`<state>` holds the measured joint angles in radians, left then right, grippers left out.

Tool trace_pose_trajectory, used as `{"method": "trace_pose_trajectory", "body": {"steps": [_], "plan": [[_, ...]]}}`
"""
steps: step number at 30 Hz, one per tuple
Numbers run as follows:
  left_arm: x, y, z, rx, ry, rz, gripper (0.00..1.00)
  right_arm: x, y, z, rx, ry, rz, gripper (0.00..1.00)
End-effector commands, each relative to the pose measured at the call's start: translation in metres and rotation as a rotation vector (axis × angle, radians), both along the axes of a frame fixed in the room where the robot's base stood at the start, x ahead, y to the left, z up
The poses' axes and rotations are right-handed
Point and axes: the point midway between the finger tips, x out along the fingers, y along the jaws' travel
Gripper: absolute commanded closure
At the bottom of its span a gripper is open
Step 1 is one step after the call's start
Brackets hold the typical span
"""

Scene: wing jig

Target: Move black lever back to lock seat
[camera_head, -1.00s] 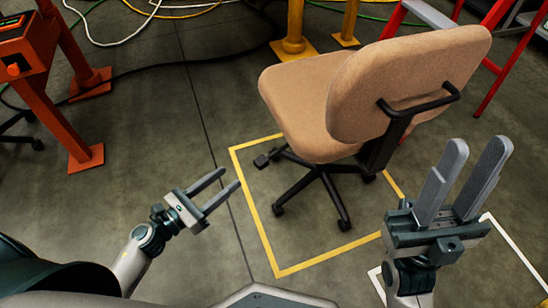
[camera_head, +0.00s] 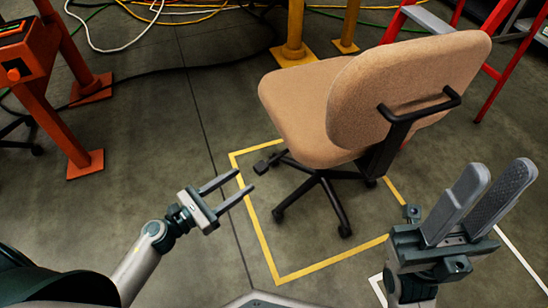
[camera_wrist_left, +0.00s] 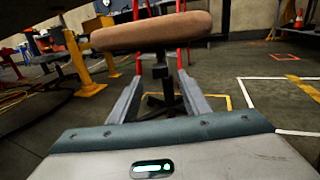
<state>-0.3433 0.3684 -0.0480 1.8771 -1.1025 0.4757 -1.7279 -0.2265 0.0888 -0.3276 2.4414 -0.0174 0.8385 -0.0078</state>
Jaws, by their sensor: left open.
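A tan office chair (camera_head: 315,105) stands inside a yellow floor outline, its seat toward the left. A black paddle-like piece on a thin rod (camera_head: 264,164) sticks out left from under the seat; it looks like the lever, though I cannot fully tell it from a caster. My left gripper (camera_head: 245,180) is open and empty, its fingertips close to the paddle's lower left, apparently apart from it. In the left wrist view, the open fingers point at the seat's underside (camera_wrist_left: 150,32) and black post (camera_wrist_left: 160,70); the lever is not clear there. My right gripper (camera_head: 497,172) is open and empty, right of the chair.
The chair's black legs and casters (camera_head: 345,230) spread low under the seat. An orange stand (camera_head: 70,130) is at the left, a yellow post (camera_head: 294,30) behind, and a red step ladder (camera_head: 485,60) at the back right. Floor left of the chair is clear.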

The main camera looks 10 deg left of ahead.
Motion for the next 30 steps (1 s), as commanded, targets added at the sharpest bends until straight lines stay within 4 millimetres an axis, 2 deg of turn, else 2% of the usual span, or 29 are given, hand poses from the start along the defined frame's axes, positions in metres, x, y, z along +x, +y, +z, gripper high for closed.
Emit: {"method": "trace_pose_trajectory", "body": {"steps": [18, 24, 30], "plan": [[0.089, -0.064, 0.001, -0.001, -0.001, 0.000, 0.56, -0.001, 0.000, 0.000, -0.001, 0.003, -0.001, 0.69], [0.106, -0.075, 0.000, -0.001, 0.000, 0.001, 0.56, 0.000, 0.000, -0.001, -0.003, 0.005, -0.002, 0.69], [0.111, -0.079, 0.000, -0.001, 0.001, 0.001, 0.56, 0.000, 0.000, -0.001, -0.003, 0.005, -0.002, 0.69]]}}
